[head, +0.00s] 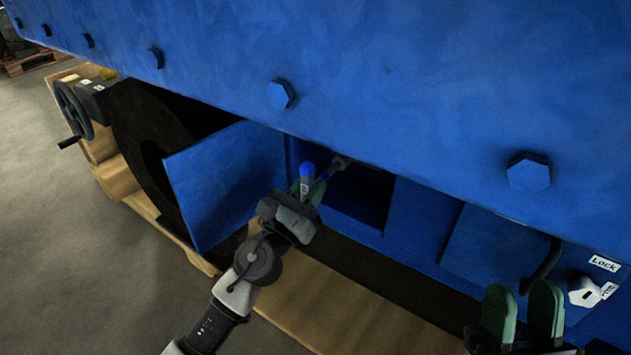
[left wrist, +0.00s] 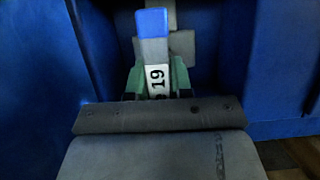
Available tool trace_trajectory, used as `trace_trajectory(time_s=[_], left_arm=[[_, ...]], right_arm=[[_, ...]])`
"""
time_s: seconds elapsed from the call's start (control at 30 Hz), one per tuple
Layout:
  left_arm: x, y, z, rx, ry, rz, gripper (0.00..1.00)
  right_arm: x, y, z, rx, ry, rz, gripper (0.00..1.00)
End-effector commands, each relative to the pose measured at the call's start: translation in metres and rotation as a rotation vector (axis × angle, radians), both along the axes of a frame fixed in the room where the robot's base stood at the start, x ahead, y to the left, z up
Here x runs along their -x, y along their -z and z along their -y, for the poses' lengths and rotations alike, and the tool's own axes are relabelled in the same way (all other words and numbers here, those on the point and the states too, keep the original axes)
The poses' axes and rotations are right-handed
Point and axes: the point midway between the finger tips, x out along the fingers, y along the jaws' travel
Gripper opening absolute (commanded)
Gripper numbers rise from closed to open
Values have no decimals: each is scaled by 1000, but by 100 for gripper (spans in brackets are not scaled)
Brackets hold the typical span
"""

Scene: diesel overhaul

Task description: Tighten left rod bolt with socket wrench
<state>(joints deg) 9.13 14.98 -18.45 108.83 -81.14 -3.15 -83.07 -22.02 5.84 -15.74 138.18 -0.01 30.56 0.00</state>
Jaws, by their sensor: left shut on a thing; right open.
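My left gripper (head: 310,190) is shut on the socket wrench (head: 307,170) at the opening in the blue engine side. The wrench has a blue end and a white label reading 19, which shows in the left wrist view (left wrist: 157,80). A grey rounded part (head: 341,162) lies just beyond the fingers; I cannot tell whether it is the wrench's head or part of the engine. The left rod bolt cannot be made out. My right gripper (head: 523,310) is open and empty at the lower right, its two green fingers apart.
A blue hatch panel (head: 225,185) stands out left of the dark opening (head: 358,195). The blue engine body (head: 400,75) with large hex bolts overhangs above. A white knob (head: 583,294) and a Lock label (head: 604,263) are at right. A handwheel (head: 73,110) stands at far left.

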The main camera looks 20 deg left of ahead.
Motion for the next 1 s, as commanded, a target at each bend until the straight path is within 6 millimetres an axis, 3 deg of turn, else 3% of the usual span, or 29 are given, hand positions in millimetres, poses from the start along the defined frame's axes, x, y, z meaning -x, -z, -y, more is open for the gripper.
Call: trace_trajectory(time_s=[0.47,0.8,1.0], left_arm=[[7,-1,-2,1,0,2,0],[50,0,-18,0,0,1,0],[61,-2,-22,1,1,3,0]], right_arm=[[-2,2,0,6,3,-21,43],[-5,3,0,14,4,-40,43],[-2,0,1,7,4,-15,43]])
